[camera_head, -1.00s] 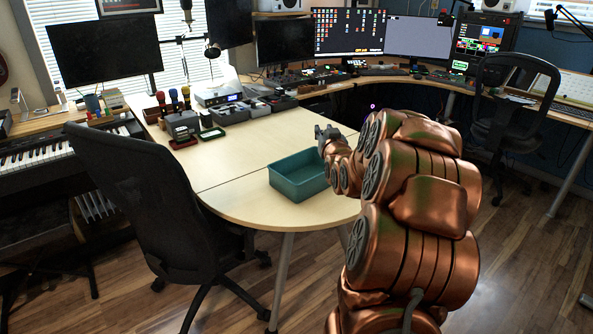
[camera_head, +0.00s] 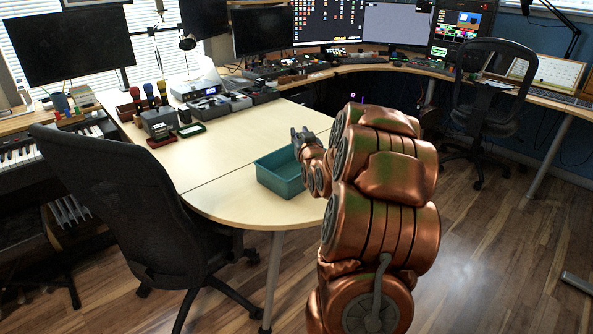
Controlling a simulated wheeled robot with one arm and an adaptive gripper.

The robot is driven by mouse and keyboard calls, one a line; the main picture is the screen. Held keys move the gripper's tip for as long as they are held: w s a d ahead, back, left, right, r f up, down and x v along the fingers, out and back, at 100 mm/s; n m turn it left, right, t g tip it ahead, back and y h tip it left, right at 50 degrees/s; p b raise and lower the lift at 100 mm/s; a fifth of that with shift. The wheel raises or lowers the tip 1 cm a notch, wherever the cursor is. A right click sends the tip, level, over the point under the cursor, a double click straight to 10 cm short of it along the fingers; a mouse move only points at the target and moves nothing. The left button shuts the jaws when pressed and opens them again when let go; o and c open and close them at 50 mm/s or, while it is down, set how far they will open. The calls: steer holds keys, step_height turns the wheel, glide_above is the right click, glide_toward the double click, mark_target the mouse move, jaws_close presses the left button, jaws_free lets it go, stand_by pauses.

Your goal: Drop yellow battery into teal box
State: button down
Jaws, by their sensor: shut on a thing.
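The teal box (camera_head: 277,180) is an open rectangular bin near the rounded end of the light wooden table. My gripper (camera_head: 297,135) is small in the head view, at the right rear side of the box and seemingly above its rim. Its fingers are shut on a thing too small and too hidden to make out. I cannot pick out the yellow battery. My copper arm hides part of the box's right side and the table behind it.
The table (camera_head: 225,205) is clear around the box. Dark devices (camera_head: 160,124) and trays stand at its back left. A black office chair (camera_head: 115,195) stands at the table's left front, another (camera_head: 492,95) at the right. Monitors (camera_head: 341,27) line the back desk.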

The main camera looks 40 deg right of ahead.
steer(key=shift+f, duration=0.45)
steer(key=c, duration=0.9)
jaws_free()
steer(key=shift+o, duration=0.2)
steer(key=shift+s, duration=0.1)
steer(key=v, duration=0.7)
steer(key=shift+s+a, duration=0.15)
steer(key=shift+s, duration=0.05)
